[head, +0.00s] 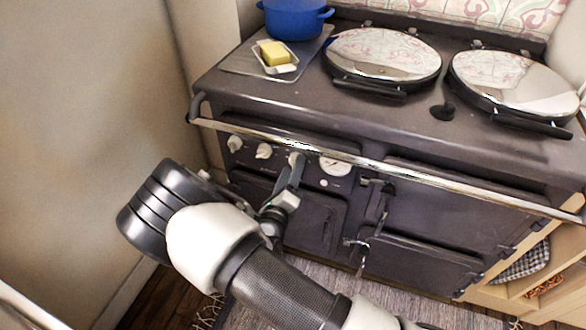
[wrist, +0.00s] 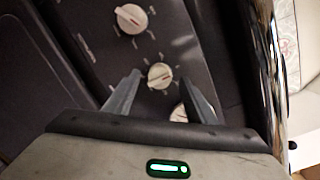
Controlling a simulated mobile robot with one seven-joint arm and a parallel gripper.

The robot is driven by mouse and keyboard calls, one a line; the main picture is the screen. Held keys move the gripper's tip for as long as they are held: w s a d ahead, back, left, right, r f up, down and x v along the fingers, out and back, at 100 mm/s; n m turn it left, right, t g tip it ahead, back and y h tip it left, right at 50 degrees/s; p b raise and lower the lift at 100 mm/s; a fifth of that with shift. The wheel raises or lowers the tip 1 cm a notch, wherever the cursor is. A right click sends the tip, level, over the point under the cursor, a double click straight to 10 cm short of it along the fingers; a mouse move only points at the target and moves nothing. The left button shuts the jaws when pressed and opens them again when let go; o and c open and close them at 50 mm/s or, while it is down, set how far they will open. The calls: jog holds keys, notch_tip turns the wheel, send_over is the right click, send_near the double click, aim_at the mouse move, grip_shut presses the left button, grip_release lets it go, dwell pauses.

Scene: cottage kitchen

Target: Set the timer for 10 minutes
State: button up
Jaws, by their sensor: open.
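A dark range cooker (head: 300,120) has a row of pale knobs on its front panel: a left knob (head: 234,143), a middle knob (head: 264,151) and a right knob (head: 296,159) partly behind my gripper (head: 292,172). In the wrist view, my gripper (wrist: 160,77) is open, its fingers on either side of a pale knob (wrist: 160,75) with marks around it. I cannot tell whether they touch it. Another knob (wrist: 131,18) shows above it. I cannot read which knob is the timer, nor its setting.
A round white gauge (head: 335,165) sits right of the knobs; a steel rail (head: 370,163) runs along the cooker front above them. A blue pot (head: 293,20) and a butter dish (head: 275,57) stand on top, left of two domed lids. A wall (head: 90,110) is at left.

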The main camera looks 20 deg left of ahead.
jog(key=shift+w, duration=0.85)
jog(key=c, duration=1)
jog(key=shift+m, duration=0.4)
jog(key=shift+m+t+h+p, duration=0.3)
jog(key=shift+m+t+p, duration=0.2)
jog(key=shift+m, duration=4.2)
jog(key=shift+f, duration=0.1)
